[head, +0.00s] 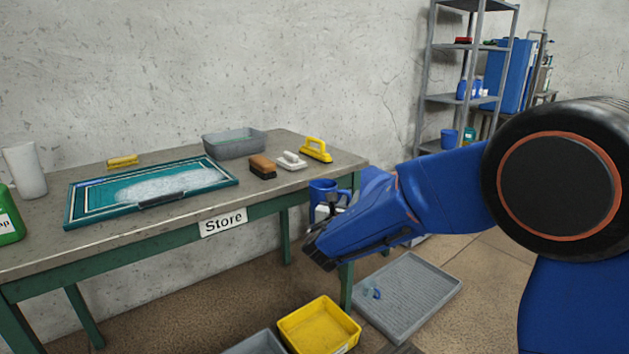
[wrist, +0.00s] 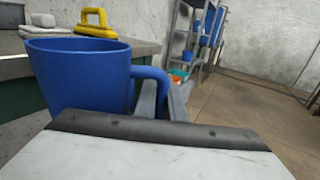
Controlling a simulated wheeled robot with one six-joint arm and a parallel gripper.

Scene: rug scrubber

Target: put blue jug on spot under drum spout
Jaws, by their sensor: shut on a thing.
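The blue jug (head: 322,188) is beside the right end of the table in the head view, partly hidden behind my arm. In the wrist view the blue jug (wrist: 80,75) is large, upright and open at the top, with its handle on the right. My gripper (wrist: 170,100) is shut on that handle. The jug looks clear of the table. My gripper's fingertips are hard to make out in the head view. I cannot make out a drum spout or the spot under it.
The table (head: 110,263) holds a teal framed rug (head: 85,205), a grey tub (head: 235,146), brushes and a white jug (head: 25,170). A yellow crate (head: 320,328) and grey tray (head: 405,300) lie on the floor. A shelf rack (head: 463,98) and blue tank (head: 512,75) stand behind.

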